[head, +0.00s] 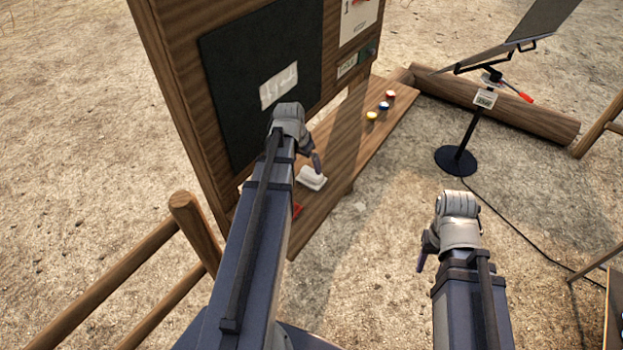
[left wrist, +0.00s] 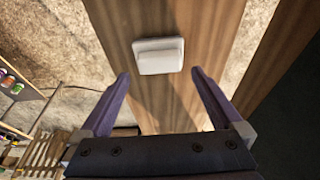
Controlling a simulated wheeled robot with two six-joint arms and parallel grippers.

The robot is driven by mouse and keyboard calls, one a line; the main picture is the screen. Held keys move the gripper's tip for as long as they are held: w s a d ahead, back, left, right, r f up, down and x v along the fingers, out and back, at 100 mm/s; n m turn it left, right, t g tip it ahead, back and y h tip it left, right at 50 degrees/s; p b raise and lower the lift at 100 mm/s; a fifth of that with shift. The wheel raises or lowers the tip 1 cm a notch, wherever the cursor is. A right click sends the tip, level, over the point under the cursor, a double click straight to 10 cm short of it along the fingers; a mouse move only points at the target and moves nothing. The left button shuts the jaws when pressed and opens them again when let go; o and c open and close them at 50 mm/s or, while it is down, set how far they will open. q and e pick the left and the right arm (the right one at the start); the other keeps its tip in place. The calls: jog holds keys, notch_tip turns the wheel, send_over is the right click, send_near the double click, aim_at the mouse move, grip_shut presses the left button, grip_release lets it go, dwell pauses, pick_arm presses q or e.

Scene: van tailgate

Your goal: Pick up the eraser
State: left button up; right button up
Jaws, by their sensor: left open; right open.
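The eraser (head: 311,178) is a small white block lying on the wooden ledge below the dark board. In the left wrist view the eraser (left wrist: 158,55) lies just beyond the fingertips, roughly centred between them. My left gripper (head: 317,163) is above the eraser in the head view, its purple fingers partly hidden by the wrist. In the left wrist view my left gripper (left wrist: 161,74) has its fingers spread, with nothing between them. My right gripper (head: 421,263) hangs over bare ground at the right, away from the ledge; its fingers are small and partly hidden.
The dark board (head: 235,105) stands upright behind the ledge (head: 337,155) and bears a white patch (head: 279,86). A red item (head: 297,209) lies near my left arm. Small coloured pots (head: 384,106) stand farther along. A black stand (head: 459,158) and log (head: 520,110) are at right.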

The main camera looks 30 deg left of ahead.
aim_at(311, 172)
pick_arm(q)
jog(key=shift+w+b+x, duration=0.2)
jog(key=shift+b+x, duration=1.3)
jog(key=shift+x, duration=0.3)
jog(key=shift+w+b+x, duration=0.2)
jog(key=shift+b+x, duration=1.25)
jog(key=shift+x, duration=0.3)
jog(key=shift+d+r, duration=0.15)
jog(key=shift+r, duration=0.05)
jog(key=c, duration=1)
